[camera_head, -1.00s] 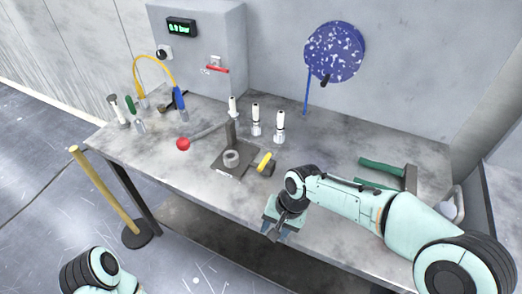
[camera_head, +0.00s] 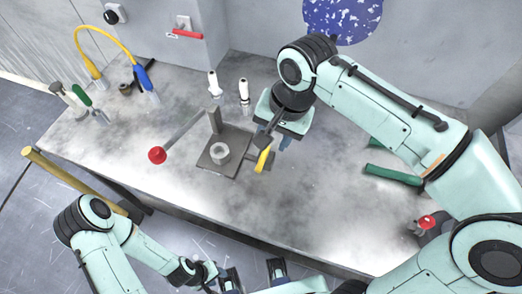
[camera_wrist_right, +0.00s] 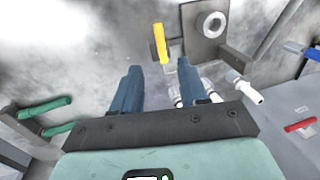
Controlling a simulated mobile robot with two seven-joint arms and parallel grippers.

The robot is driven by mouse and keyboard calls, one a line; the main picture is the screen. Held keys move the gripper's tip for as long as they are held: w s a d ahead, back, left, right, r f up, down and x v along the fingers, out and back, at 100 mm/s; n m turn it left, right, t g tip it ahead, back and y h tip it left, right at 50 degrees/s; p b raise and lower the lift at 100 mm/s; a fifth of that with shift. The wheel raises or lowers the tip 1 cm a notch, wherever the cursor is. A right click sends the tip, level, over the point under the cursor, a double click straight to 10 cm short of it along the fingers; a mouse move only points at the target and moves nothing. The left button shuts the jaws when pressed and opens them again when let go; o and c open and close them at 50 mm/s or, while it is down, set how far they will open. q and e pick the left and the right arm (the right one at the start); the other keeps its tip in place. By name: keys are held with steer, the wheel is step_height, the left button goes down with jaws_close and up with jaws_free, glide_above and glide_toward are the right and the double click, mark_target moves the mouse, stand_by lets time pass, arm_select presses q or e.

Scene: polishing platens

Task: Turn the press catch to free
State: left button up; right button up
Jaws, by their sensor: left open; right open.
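The press stands mid-table, with a dark square base (camera_head: 217,163), a ring (camera_head: 220,151) on it, an upright post (camera_head: 215,122) and a lever ending in a red ball (camera_head: 157,155). A short yellow handle (camera_head: 263,159), apparently the catch, is at the right side of the base. It also shows in the right wrist view (camera_wrist_right: 160,43), just beyond the fingers. My right gripper (camera_wrist_right: 157,76) is open and empty, with the yellow handle ahead between its finger lines, apart from both. My left gripper (camera_head: 253,275) is open and empty at the bottom edge, away from the press.
White-topped bottles (camera_head: 244,92) stand behind the press, close to my right gripper. Green-handled tools (camera_head: 392,174) lie to the right. A yellow hose (camera_head: 100,35), a blue-handled tool (camera_head: 142,78) and other tools are at the left. The front middle of the table is clear.

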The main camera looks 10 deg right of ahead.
mark_target(261, 162)
steer(key=f, duration=0.3)
steer(key=w+a+f+b, duration=0.1)
steer(key=f, duration=0.3)
steer(key=a+f, duration=0.1)
steer(key=f, duration=0.3)
steer(key=shift+w+f+b, duration=0.15)
steer(key=shift+b, duration=0.15)
jaws_close()
